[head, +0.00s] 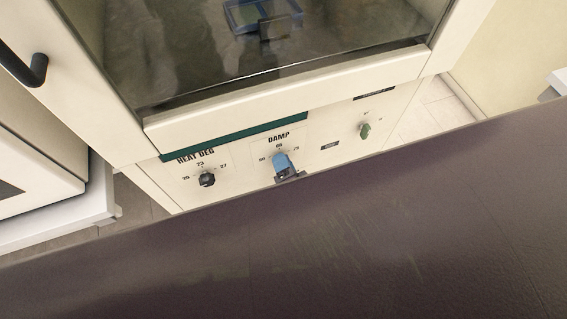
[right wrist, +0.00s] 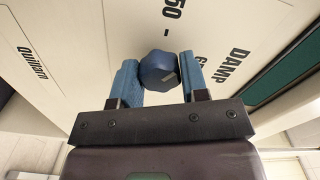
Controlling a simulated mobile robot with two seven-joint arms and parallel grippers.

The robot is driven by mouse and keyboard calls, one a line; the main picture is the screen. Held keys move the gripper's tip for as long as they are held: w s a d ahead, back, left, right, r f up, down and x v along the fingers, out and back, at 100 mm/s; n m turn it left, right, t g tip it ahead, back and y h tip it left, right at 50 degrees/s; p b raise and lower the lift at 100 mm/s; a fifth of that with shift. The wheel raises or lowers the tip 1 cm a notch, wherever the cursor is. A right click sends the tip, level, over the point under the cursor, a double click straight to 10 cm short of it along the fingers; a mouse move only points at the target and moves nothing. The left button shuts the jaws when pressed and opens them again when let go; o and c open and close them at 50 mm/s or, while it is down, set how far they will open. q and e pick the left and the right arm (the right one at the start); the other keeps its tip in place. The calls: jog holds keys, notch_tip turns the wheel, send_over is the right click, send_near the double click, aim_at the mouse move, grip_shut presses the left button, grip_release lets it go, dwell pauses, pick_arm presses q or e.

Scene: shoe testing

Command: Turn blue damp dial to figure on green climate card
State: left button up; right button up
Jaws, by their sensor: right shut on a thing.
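The blue damp dial (right wrist: 153,66) sits on the cream front panel, under the label DAMP. In the head view the right gripper (head: 283,160) covers most of the dial, and I cannot tell dial from fingers there. No green climate card can be made out. My left gripper is not in view.
A black heat dial (head: 207,179) is left of the damp dial and a green knob (head: 364,130) is right of it. Above is a glass window (head: 330,55) with a blue tray (head: 250,14) behind it. My dark arm fills the lower head view.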

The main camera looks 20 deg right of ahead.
jog(key=shift+m, duration=0.9)
jog(key=o, duration=0.9)
jog(key=shift+s, duration=0.1)
jog(key=s, duration=0.5)
jog(key=s+b, duration=0.1)
jog(key=s, duration=0.4)
jog(key=shift+s+d, duration=0.2)
jog(key=shift+s, duration=0.1)
